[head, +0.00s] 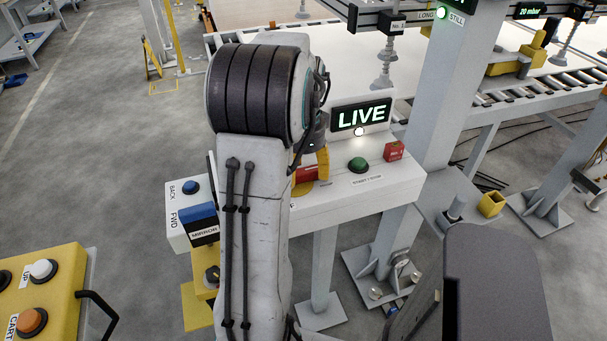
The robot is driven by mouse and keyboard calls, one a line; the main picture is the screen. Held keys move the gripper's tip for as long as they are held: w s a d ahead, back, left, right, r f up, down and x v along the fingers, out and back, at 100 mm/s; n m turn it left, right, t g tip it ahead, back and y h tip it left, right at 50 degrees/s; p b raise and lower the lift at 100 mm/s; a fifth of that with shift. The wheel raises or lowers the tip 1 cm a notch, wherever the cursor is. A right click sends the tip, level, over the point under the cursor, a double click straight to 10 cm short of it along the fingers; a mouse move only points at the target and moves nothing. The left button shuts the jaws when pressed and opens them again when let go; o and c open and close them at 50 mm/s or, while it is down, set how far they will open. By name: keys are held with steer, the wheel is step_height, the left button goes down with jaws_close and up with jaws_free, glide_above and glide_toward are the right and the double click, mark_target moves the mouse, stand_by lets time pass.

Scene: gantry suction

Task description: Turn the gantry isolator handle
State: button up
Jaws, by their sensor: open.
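A red part (307,174), which looks like the isolator handle, shows just right of my arm on the white control console (345,198). It sits over a yellow base (301,189), and an upright yellow piece (322,163) stands beside it. My arm covers the left side of this assembly, so the handle's full shape and angle cannot be told. Behind it a black sign (361,116) reads LIVE, with a lit white lamp (359,132) below. My gripper is hidden behind my raised arm, so its contact with the handle cannot be seen.
The console also bears a green button (357,165), a red block (393,151) and a blue BACK button (191,187). A grey post (437,110) stands right of it. A yellow button box (40,295) is at lower left. The roller conveyor (490,95) runs behind.

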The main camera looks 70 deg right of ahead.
steer(key=shift+f, duration=0.45)
jaws_close()
stand_by(0.5)
